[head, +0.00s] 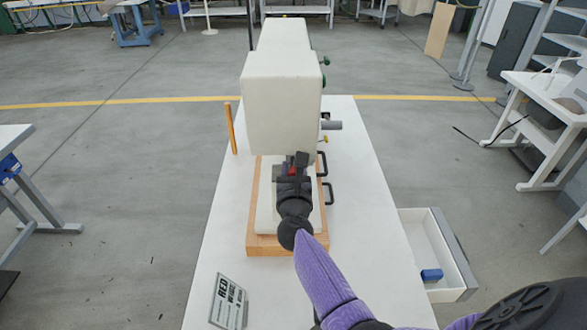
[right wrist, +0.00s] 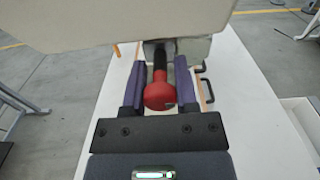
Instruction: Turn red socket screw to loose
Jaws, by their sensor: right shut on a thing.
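The eyelet press is a large cream body (head: 284,105) on a wooden-edged base (head: 287,243) on the white table. My right gripper (head: 293,162) is in front of the press, low under its overhanging head. In the right wrist view, its two purple fingers are on either side of a red-handled tool with a black shaft (right wrist: 160,93), and it is shut on this tool. The shaft points away toward a grey metal block (right wrist: 174,46) on the press. The red socket screw itself cannot be made out; the shaft's far end is hidden. My left gripper is not in view.
A sign card with "RED" on it (head: 229,301) stands at the table's front left. An open drawer (head: 444,259) holds a blue block (head: 431,275). The white table's (head: 375,210) right side is clear.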

